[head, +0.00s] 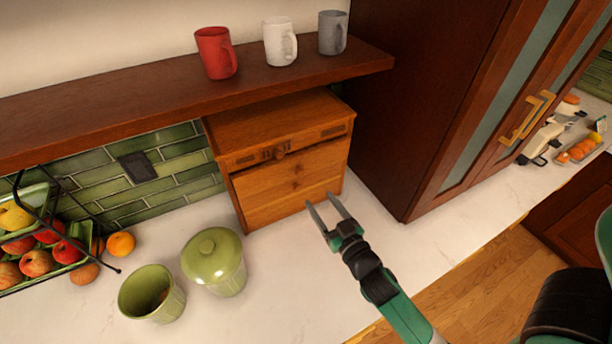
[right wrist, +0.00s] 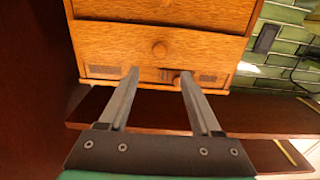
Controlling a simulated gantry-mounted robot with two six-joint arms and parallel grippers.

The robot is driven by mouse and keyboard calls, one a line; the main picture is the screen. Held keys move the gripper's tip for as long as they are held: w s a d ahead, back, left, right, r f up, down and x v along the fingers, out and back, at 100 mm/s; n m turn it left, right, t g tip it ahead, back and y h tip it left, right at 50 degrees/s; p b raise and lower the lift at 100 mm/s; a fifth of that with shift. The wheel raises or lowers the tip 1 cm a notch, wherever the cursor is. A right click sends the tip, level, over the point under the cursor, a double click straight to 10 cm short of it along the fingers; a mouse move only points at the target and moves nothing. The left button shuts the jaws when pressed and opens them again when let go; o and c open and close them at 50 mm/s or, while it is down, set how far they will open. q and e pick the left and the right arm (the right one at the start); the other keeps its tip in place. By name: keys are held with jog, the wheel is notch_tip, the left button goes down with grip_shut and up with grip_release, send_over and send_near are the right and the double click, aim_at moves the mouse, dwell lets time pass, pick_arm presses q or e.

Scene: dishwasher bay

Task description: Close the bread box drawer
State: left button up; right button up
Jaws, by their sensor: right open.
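The wooden bread box (head: 290,190) stands on the counter under the shelf, with a knob on its upper band and knobs on the panels below. In the right wrist view, which looks upside down, a drawer front (right wrist: 115,45) with a round knob shows beyond my fingers. This front looks a little proud of the vented band; how far out it is, I cannot tell. My right gripper (head: 320,200) is open and empty, just in front of the box's lower right. It also shows in the right wrist view (right wrist: 159,74). My left gripper is not in view.
A green lidded jar (head: 214,262) and an open green pot (head: 150,294) stand left of my right arm. A fruit rack (head: 45,245) is at far left. A tall dark cabinet (head: 420,100) is close on the right. Mugs stand on the shelf (head: 150,100) above.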

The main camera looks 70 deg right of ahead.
aim_at(301, 174)
jog(key=p+x, duration=0.1)
jog(key=x, duration=0.9)
jog(key=shift+w+d+p, duration=0.15)
jog(key=shift+w+p, duration=0.05)
jog(key=shift+p, duration=0.1)
grip_shut()
dwell(0.8)
